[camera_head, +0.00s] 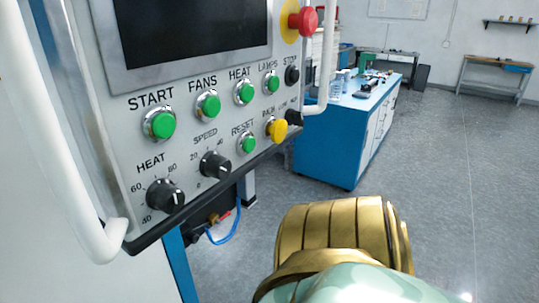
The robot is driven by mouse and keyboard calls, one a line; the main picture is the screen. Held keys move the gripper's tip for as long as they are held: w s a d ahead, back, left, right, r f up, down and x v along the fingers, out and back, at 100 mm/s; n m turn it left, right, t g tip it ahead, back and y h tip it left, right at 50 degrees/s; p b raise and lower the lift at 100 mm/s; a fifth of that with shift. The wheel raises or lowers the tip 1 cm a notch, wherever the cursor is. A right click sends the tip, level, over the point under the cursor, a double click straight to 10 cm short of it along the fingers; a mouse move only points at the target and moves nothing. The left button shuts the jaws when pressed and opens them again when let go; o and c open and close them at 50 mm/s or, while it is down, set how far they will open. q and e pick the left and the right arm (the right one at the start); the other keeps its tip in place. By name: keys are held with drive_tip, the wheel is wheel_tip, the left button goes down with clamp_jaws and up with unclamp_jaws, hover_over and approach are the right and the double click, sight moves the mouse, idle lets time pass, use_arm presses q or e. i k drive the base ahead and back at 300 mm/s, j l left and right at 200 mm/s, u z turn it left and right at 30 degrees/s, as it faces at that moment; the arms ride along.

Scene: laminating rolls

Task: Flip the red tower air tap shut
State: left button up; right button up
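Below the control panel, a small red part (224,216) shows beside dark fittings and a blue hose (238,226). It may be the red tower air tap, but it is too small to tell its shape or whether it is open or shut. The panel's lower edge covers what lies above it. A gold and mint-green part of my own arm fills the bottom right of the view. Neither gripper's fingers are in view.
The grey control panel (125,188) with green buttons, black knobs and a red mushroom button (303,20) fills the upper left. A white handle bar (30,120) runs down its left side. A blue workbench (330,140) stands behind; grey floor (450,180) is clear at right.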

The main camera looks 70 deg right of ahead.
sight(218, 221)
drive_tip(key=l+z, duration=0.25)
drive_tip(key=z, duration=0.15)
drive_tip(key=l+z, duration=0.25)
drive_tip(key=z, duration=0.15)
drive_tip(key=l+z, duration=0.25)
drive_tip(key=z, duration=0.15)
drive_tip(key=l+z, duration=0.25)
drive_tip(key=z, duration=0.15)
drive_tip(key=l, duration=0.15)
drive_tip(key=i, duration=0.05)
